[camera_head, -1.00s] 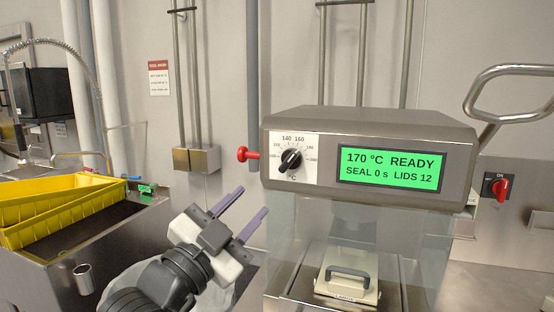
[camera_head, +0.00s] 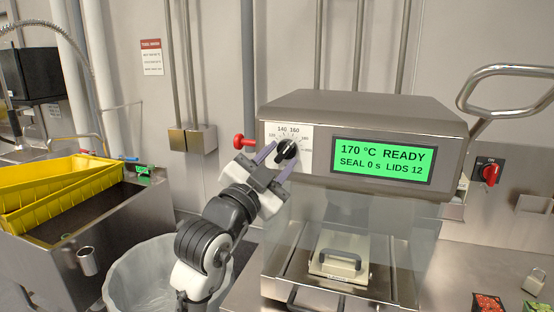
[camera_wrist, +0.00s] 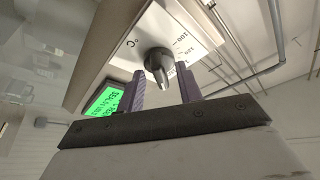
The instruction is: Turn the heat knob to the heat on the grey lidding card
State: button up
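The black heat knob (camera_head: 286,149) sits on a white dial plate on the front of the sealing machine (camera_head: 360,108); the marks 140 and 160 show above it. The machine's green display (camera_head: 382,159) reads 170 °C READY, SEAL 0 s, LIDS 12. My gripper (camera_head: 275,158) is at the dial, its purple fingers apart on either side of the knob. In the wrist view the knob (camera_wrist: 159,62) stands between and just beyond the open fingers (camera_wrist: 163,88), with a gap on both sides. I cannot make out a grey lidding card.
A red plunger (camera_head: 240,141) sticks out left of the dial. A red switch (camera_head: 489,174) is on the wall at right. Yellow crates (camera_head: 60,185) lie over the sink at left. A round bin (camera_head: 140,275) stands below my arm. A padlock (camera_head: 534,281) and packets (camera_head: 488,303) lie at lower right.

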grip_shut()
jog(key=shift+d+f+n+y, duration=0.15)
jog(key=shift+n+y, duration=0.15)
jog(key=shift+n, duration=0.4)
jog(key=shift+n+t+y, duration=0.7)
jog(key=shift+n+t, duration=0.2)
jog(key=shift+n, duration=1)
grip_release()
jog(key=b+v, duration=0.8)
jog(key=v, duration=0.6)
